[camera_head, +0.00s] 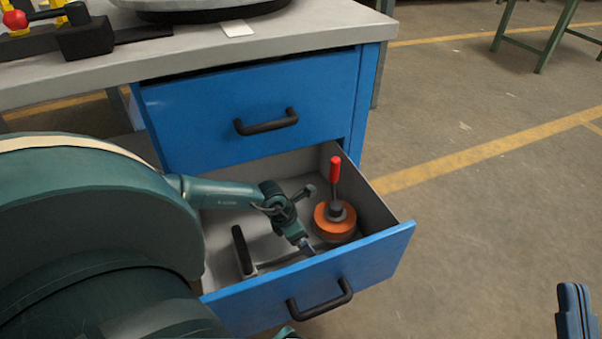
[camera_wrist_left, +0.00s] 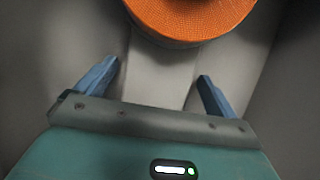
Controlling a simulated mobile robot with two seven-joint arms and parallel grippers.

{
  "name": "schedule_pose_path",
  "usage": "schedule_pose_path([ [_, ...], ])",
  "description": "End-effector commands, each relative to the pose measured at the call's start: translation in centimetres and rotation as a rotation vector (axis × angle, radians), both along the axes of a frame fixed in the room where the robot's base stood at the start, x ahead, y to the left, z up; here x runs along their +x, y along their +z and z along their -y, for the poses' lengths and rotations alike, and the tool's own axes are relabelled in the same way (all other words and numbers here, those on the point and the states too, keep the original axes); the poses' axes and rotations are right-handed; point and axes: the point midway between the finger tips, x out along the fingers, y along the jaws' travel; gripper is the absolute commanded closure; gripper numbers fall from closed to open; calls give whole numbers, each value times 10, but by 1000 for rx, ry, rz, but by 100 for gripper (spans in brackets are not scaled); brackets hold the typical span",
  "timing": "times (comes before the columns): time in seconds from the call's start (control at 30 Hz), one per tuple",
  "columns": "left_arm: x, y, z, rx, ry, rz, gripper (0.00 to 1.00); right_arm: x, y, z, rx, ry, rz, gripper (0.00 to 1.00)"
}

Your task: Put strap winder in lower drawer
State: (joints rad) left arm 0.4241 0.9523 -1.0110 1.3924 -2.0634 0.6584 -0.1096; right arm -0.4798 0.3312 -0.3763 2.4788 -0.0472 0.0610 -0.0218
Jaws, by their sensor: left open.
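The strap winder (camera_head: 335,222), an orange strap roll with an upright red handle, stands inside the open lower drawer (camera_head: 375,262), near its right wall. My left gripper (camera_head: 306,246) is in the drawer, just left of the winder. In the left wrist view the open, empty fingers (camera_wrist_left: 158,85) point toward the orange roll (camera_wrist_left: 190,18), which lies beyond the tips and not between them. The red handle is out of that view. Part of my right gripper (camera_head: 576,311) shows at the lower right edge, away from the drawer; its jaw opening cannot be made out.
The upper blue drawer (camera_head: 250,105) is shut, above the open one. A dark bar-shaped item (camera_head: 243,250) is in the lower drawer, left of my gripper. The grey benchtop (camera_head: 310,25) holds a round dark-rimmed object and other equipment.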

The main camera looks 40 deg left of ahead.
Motion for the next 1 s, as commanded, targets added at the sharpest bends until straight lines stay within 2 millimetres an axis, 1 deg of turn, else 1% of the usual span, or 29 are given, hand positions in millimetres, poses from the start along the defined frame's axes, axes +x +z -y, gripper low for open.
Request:
schedule_pose_path([
  [0.07, -2, 9, -2, 1, -1, 1, 6, 1, 4, 0, 0, 1, -12, 100],
  [0.17, -8, 25, -5, 3, -1, 0, 6, -6, -15, -2, 9, -2, -136, 100],
  [0.3, -18, 55, -10, 3, -1, -1, 6, -11, -23, -2, -1, -16, -223, 100],
  [0.4, -26, 74, -14, 3, -1, -1, 6, -10, -22, 0, -32, -35, -214, 100],
  [0.53, -33, 95, -18, 2, -1, 0, 6, -10, -22, 2, -62, -51, -212, 100],
  [0.7, -40, 108, -21, 0, 0, -1, 6, -10, -25, 4, -87, -64, -212, 100],
  [0.8, -41, 111, -21, 0, 0, 0, 6, -10, -26, 4, -92, -66, -211, 100],
  [1.0, -40, 111, -21, 0, 0, 0, 6, -10, -26, 4, -93, -66, -210, 100],
])
